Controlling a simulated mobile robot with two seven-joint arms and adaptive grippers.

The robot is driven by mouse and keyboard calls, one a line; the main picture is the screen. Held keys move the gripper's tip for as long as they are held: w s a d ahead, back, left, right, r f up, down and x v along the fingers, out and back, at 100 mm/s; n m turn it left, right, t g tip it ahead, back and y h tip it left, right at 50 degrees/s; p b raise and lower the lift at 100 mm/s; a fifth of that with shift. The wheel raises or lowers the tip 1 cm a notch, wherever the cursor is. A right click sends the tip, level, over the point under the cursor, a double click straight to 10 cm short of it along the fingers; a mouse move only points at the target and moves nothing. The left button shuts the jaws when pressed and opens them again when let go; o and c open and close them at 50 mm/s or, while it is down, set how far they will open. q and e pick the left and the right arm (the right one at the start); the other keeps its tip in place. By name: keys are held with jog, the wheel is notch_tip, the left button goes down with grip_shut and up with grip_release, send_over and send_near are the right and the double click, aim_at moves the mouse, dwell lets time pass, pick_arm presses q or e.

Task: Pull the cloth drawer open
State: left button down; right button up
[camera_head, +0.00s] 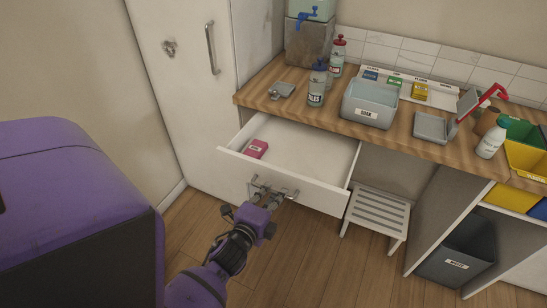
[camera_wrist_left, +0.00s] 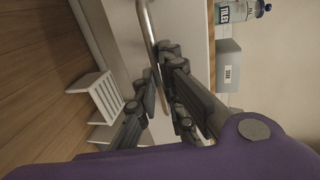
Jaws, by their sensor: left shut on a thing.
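The white cloth drawer (camera_head: 300,162) stands pulled out from under the wooden counter, with its inside in view from above. A small pink labelled item (camera_head: 255,148) lies in it near the left side. My left gripper (camera_head: 268,192) is at the drawer front, shut on the metal bar handle (camera_head: 290,196). In the left wrist view the handle (camera_wrist_left: 150,35) runs between the dark fingers. The fingers hide part of the handle. My right gripper is not in view.
A slatted white stool (camera_head: 378,213) stands on the floor right of the drawer. A dark bin (camera_head: 458,250) is farther right. The counter (camera_head: 272,103) holds bottles, a grey labelled box (camera_head: 369,105) and trays. A tall white cabinet (camera_head: 185,90) is at the left.

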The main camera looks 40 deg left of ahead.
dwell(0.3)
pick_arm(q)
jog(key=c, duration=1.9)
grip_release()
jog(key=shift+o, duration=0.2)
jog(key=v, duration=1.2)
